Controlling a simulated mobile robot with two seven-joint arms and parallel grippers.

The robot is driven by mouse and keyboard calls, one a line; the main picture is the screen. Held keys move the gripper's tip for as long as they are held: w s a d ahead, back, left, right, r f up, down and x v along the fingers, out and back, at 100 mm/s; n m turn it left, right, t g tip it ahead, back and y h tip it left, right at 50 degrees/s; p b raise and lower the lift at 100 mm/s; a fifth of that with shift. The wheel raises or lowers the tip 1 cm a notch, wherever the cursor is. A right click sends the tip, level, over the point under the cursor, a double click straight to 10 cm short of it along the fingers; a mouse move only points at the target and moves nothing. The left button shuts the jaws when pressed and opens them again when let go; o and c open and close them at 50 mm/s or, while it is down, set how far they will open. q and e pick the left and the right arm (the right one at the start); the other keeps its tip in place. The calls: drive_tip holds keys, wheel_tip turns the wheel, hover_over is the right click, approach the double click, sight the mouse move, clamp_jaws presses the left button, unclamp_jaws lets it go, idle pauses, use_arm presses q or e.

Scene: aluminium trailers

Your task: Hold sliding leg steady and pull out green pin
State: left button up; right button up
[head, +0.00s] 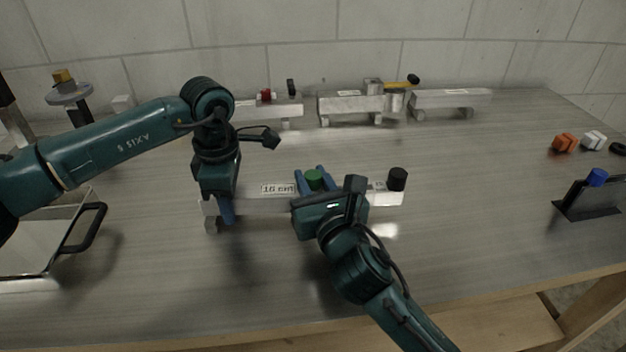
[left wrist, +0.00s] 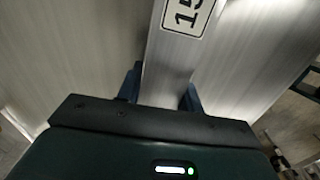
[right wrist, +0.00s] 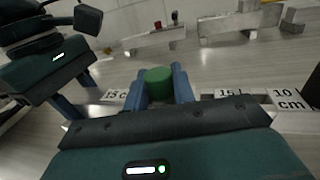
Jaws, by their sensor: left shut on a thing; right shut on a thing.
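The aluminium trailer with the sliding leg (head: 385,197) lies across the middle of the table, with a "15 cm" label and a black knob (head: 397,179) at its right end. The green pin (head: 314,179) stands up from it; its round head also shows in the right wrist view (right wrist: 159,81). My left gripper (head: 228,212) is shut on the bar near its left end; the left wrist view shows the bar (left wrist: 172,75) between the fingers. My right gripper (head: 318,178) is shut on the green pin, one finger on each side. The pin's lower part is hidden.
More aluminium trailers (head: 350,104) stand along the back. A tray with a black handle (head: 85,228) is at left. An orange block (head: 564,143), a white block (head: 594,140) and a black stand (head: 590,200) with a blue knob (head: 597,177) are at right. The front table is clear.

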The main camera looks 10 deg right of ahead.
sight(313, 174)
wheel_tip(313, 174, up, 10)
idle(0.4)
use_arm(q)
drive_tip(key=o, duration=1.2)
